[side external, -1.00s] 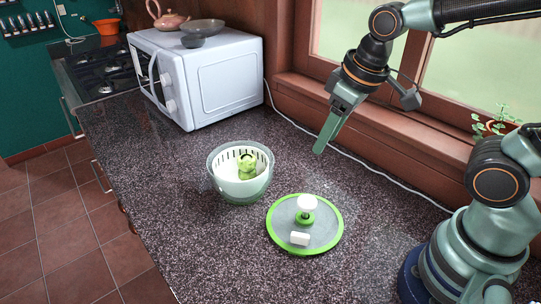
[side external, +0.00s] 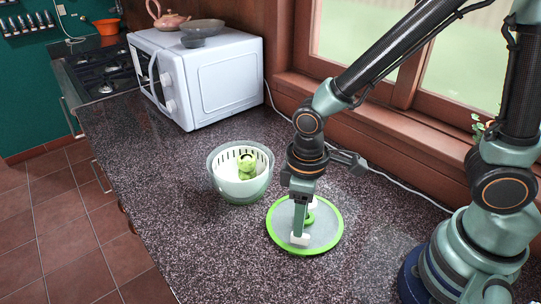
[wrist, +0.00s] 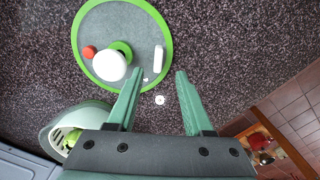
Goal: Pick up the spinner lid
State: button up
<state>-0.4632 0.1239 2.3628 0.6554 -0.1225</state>
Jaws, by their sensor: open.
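The spinner lid (side external: 284,234) is a flat grey disc with a bright green rim, lying on the dark speckled counter. It has a white knob on a green collar and a white bar; my gripper partly hides these in the side view. In the wrist view the lid (wrist: 101,26) shows whole at the upper left, with its white knob (wrist: 110,65), a small red button and the white bar (wrist: 158,58). My gripper (side external: 300,233) is over the lid in the side view, pointing down. In the wrist view my gripper (wrist: 160,76) is open and empty, its left fingertip near the lid's rim.
The spinner bowl (side external: 240,193) with a white basket and something green inside stands left of the lid. A white microwave (side external: 215,85) stands behind it. A white cable runs along the window wall. The front counter is clear.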

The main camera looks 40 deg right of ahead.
jog(key=shift+w+d+f, duration=0.1)
jog(key=shift+w+f, duration=0.05)
jog(key=shift+f, duration=2.7)
grip_shut()
